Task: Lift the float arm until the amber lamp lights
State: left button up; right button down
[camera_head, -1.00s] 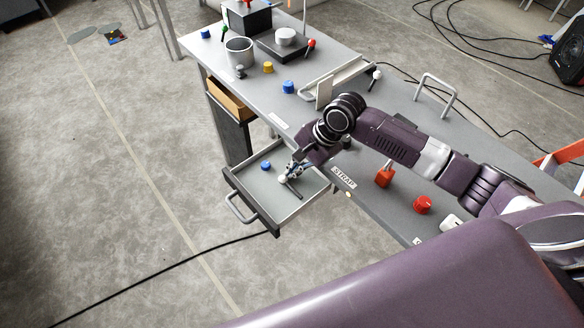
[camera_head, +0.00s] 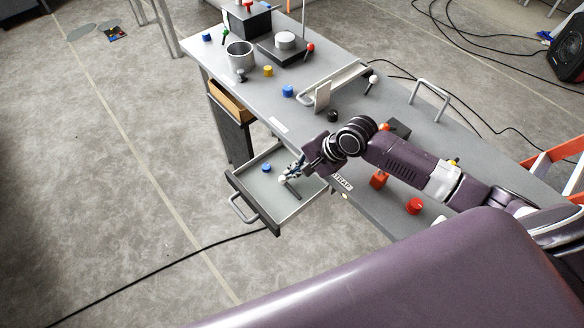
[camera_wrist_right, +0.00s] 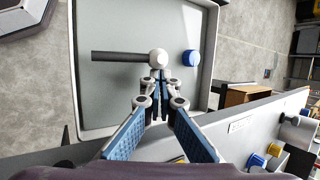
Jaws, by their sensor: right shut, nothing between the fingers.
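A dark rod with a white ball at one end, which looks like the float arm (camera_head: 293,189), lies in the open grey drawer (camera_head: 302,213). It also shows in the right wrist view (camera_wrist_right: 115,56), with its white ball (camera_wrist_right: 158,58) just ahead of the fingertips. My right gripper (camera_head: 288,174) reaches down into the drawer, its fingers shut with nothing between them, close by the ball. I cannot tell if they touch it. In the right wrist view the gripper (camera_wrist_right: 161,80) points at the ball. A small pale amber spot (camera_head: 345,196) on the bench edge may be the lamp; whether it is lit is unclear.
A blue knob (camera_head: 266,168) sits in the drawer beside the ball. The grey bench (camera_head: 300,118) carries a metal cup (camera_head: 240,57), a yellow knob (camera_head: 268,71), a red block (camera_head: 378,180) and a red knob (camera_head: 415,206).

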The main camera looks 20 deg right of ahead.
jog(key=r+t+p, duration=0.1)
jog(key=s+r+t+y+p, duration=0.1)
jog(key=shift+s+d+t, duration=0.1)
jog(key=shift+d+t, duration=0.1)
jog(key=shift+t, duration=0.2)
jog(key=shift+r+n+p, duration=0.25)
jog(key=shift+n+p, duration=0.05)
jog(key=shift+p, duration=0.15)
jog(key=shift+s+p, duration=0.1)
jog(key=shift+p, duration=0.25)
dwell(1.1)
jog(key=shift+r+p, duration=0.85)
jog(key=shift+p, duration=0.3)
jog(key=shift+d+r, duration=0.1)
